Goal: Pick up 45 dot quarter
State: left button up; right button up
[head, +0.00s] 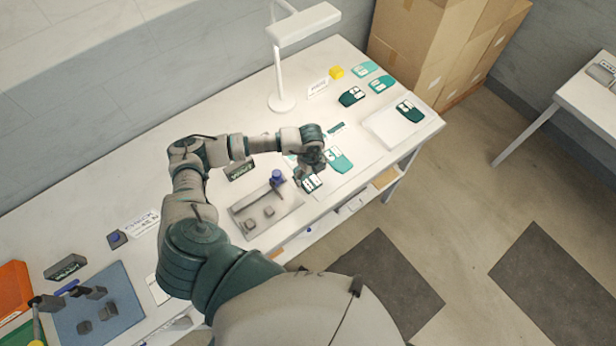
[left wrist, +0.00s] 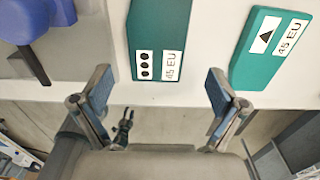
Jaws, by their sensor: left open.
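The 45 dot quarter (left wrist: 160,25) is a dark teal piece with a white label showing three dots and "45 EU". In the left wrist view it lies on the white table, its labelled end just beyond and between my fingertips. My left gripper (left wrist: 157,88) is open and empty, with one finger on each side of the piece's line. In the head view the dot quarter (head: 312,183) is partly hidden by my left gripper (head: 308,172), which is over it. I cannot tell the height gap.
A lighter teal 45 EU piece with a triangle (left wrist: 268,48) lies close to the right. A grey fixture (head: 262,212) with a blue-purple knob (head: 277,177) stands to the left. A lamp (head: 281,102), a white tray (head: 385,140) and several teal pieces are farther back.

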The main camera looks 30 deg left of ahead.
aim_at(308, 179)
pick_arm(q)
jog(key=f, duration=0.1)
jog(key=a+f, duration=0.1)
jog(key=f, duration=0.1)
jog(key=shift+a+f, duration=0.15)
jog(key=shift+a, duration=0.05)
jog(key=shift+d, duration=0.35)
jog(key=shift+c, duration=0.8)
jog(key=shift+d, duration=0.25)
jog(key=c, duration=0.8)
jog(key=shift+c, duration=1.1)
jog(key=shift+a, duration=0.2)
pick_arm(e)
jog(key=shift+a+r, duration=0.25)
jog(key=shift+r, duration=0.1)
pick_arm(q)
jog(key=shift+a, duration=0.1)
